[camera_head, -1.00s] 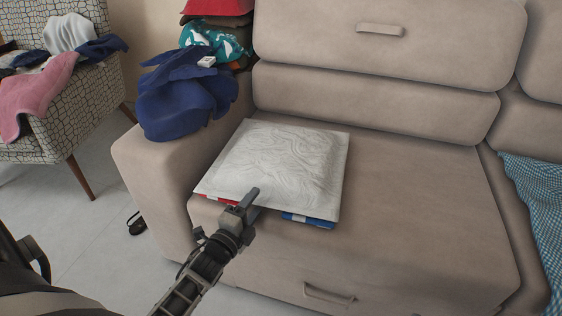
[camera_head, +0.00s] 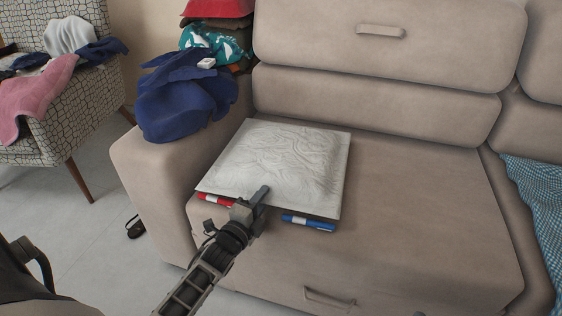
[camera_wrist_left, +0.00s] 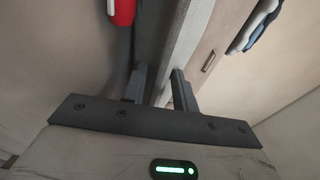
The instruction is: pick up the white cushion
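The white cushion (camera_head: 280,158) is a square, embossed pad lying on the sofa seat near its left arm. A red-and-white marker (camera_head: 214,199) and a blue one (camera_head: 308,222) stick out beneath its front edge. My left gripper (camera_head: 260,197) is at the middle of that front edge. In the left wrist view the pale cushion edge (camera_wrist_left: 187,38) runs between the two separated fingers (camera_wrist_left: 160,85), with a dark gap beside the left finger. The red marker also shows there at the top (camera_wrist_left: 122,10). My right gripper is not in view.
The beige sofa seat (camera_head: 420,220) is clear right of the cushion. Dark blue clothes (camera_head: 185,105) lie on the sofa arm. A blue checked cloth (camera_head: 540,205) lies at the right. A patterned chair (camera_head: 88,120) with clothes stands at left.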

